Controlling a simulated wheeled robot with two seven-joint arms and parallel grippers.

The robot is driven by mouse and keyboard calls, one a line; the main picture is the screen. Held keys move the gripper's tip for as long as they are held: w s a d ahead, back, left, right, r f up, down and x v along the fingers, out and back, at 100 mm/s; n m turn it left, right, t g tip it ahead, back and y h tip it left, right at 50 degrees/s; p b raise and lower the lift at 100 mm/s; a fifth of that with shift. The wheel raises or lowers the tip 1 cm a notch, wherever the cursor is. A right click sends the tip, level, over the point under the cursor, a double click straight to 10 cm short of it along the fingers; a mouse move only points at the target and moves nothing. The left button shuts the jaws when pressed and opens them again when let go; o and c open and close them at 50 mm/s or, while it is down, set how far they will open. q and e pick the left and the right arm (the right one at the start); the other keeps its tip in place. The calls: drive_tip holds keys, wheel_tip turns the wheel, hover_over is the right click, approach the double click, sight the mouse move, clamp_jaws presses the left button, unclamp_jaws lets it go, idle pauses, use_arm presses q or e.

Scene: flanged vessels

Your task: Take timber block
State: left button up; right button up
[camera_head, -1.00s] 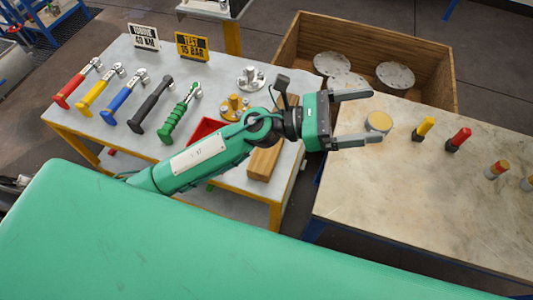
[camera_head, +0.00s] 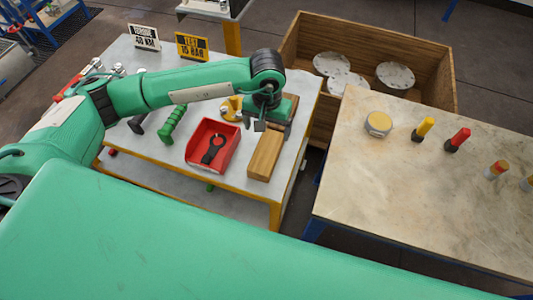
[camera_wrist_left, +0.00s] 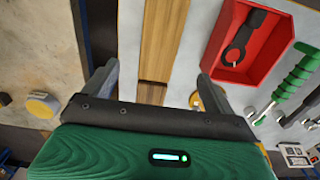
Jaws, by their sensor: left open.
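The timber block (camera_head: 264,157) is a long brown wooden piece lying on the grey bench, right of the red bin. In the left wrist view the block (camera_wrist_left: 163,40) runs up the picture between the two fingers. My left gripper (camera_head: 274,127) is over the far end of the block, pointing down, its body partly hiding that end. In the wrist view my left gripper (camera_wrist_left: 153,76) is open and empty, with a finger on each side of the block and apart from it. My right gripper is not in view.
The red bin (camera_head: 199,157) with a dark wrench-like tool stands left of the block. Several coloured-handled tools and a yellow flanged part (camera_head: 231,108) are also on the bench. A stone-topped table (camera_head: 400,190) with a round tin (camera_head: 378,123) is at the right, a wooden crate (camera_head: 440,60) behind.

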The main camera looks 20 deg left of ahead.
sight(266, 151)
use_arm(q)
wheel_tip(266, 151, down, 8)
drive_tip(key=shift+s+r+p, duration=0.1)
drive_tip(key=shift+p, duration=0.9)
drive_tip(key=shift+f+p, duration=0.5)
wheel_tip(266, 151, down, 3)
drive_tip(key=shift+f+p, duration=0.15)
drive_tip(key=shift+p, duration=0.7)
drive_tip(key=shift+f, duration=0.5)
drive_tip(key=c, duration=1.3)
drive_tip(key=shift+o, duration=0.2)
drive_tip(key=shift+r, duration=0.1)
